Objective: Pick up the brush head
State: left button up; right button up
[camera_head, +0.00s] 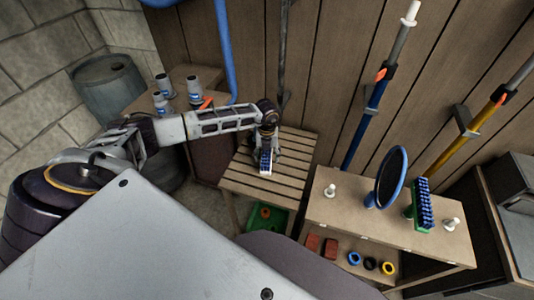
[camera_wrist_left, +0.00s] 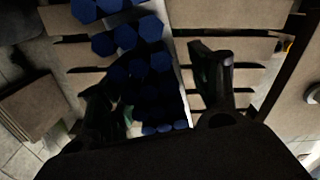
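The brush head (camera_head: 265,162), with blue bristles and a pale edge, lies on a slatted wooden table (camera_head: 243,185). My left gripper (camera_head: 266,146) reaches down over it from above and hides part of it. In the left wrist view the brush head (camera_wrist_left: 150,62) shows blue hexagonal bristle tufts, and the gripper (camera_wrist_left: 158,85) has a finger on either side. A narrow gap shows between the right finger and the pale edge. The left finger overlaps the dark lower part, and contact there is unclear. My right gripper is not in view.
A wooden bench (camera_head: 345,211) at right holds a round blue-rimmed net (camera_head: 391,178) and a green brush with blue bristles (camera_head: 423,205). Grey canisters (camera_head: 165,86) stand behind my left arm. A green bin (camera_head: 268,217) sits below the slatted table. Poles lean on the wall.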

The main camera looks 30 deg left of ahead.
pick_arm(q)
jog(key=c, duration=1)
jog(key=shift+c, duration=0.7)
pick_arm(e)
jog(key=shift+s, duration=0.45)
pick_arm(q)
jog(key=shift+r+b, duration=0.4)
jog(key=shift+r, duration=4.65)
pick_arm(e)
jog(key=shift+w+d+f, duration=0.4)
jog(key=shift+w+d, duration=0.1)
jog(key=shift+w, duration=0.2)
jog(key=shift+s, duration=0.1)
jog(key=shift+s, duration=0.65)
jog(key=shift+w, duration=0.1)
